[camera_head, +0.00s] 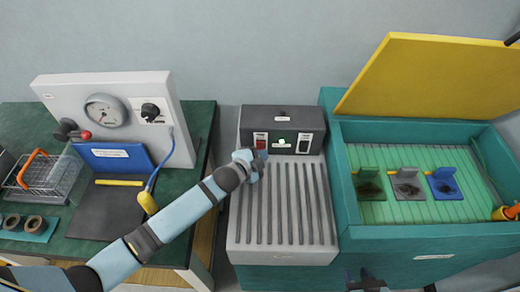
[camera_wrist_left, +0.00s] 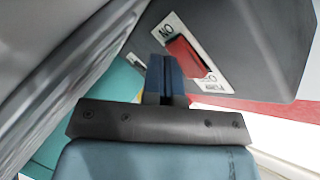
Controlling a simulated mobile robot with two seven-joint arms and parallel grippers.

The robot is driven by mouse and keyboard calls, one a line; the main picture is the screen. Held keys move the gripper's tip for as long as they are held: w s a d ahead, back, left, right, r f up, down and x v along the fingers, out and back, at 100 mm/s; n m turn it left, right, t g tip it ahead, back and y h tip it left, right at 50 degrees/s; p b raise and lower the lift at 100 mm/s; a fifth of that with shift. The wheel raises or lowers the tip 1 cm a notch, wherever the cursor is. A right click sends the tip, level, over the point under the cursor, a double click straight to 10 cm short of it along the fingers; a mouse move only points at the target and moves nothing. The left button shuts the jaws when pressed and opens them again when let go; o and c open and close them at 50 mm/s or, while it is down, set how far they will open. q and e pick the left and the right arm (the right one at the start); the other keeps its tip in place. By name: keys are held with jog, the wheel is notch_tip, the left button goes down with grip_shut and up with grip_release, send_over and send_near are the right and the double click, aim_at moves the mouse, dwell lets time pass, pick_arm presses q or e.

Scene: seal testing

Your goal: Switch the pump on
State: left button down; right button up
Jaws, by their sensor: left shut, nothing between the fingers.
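The grey ribbed unit (camera_head: 284,252) in the middle has a dark switch box (camera_head: 313,118) at its back. My left gripper (camera_head: 262,156) is just in front of the red switch. In the left wrist view its blue fingers (camera_wrist_left: 166,78) are shut and empty, with their tips beside the red switch (camera_wrist_left: 187,57); I cannot tell if they touch. ON and OFF labels show on its plate. My right gripper (camera_head: 365,281) is partly visible at the bottom edge, its opening unclear.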

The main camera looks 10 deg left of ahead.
pick_arm(q)
jog(key=shift+s+d+r+p, duration=0.15)
jog(key=shift+s+p, duration=0.25)
jog(key=shift+s, duration=0.35)
jog(key=s, duration=0.1)
jog(key=s+p, duration=0.2)
jog(key=shift+s+d+r, duration=0.1)
jog(key=shift+d+r, duration=0.15)
jog(key=shift+d, duration=0.1)
jog(key=shift+s+d, duration=0.15)
jog(key=shift+s, duration=0.7)
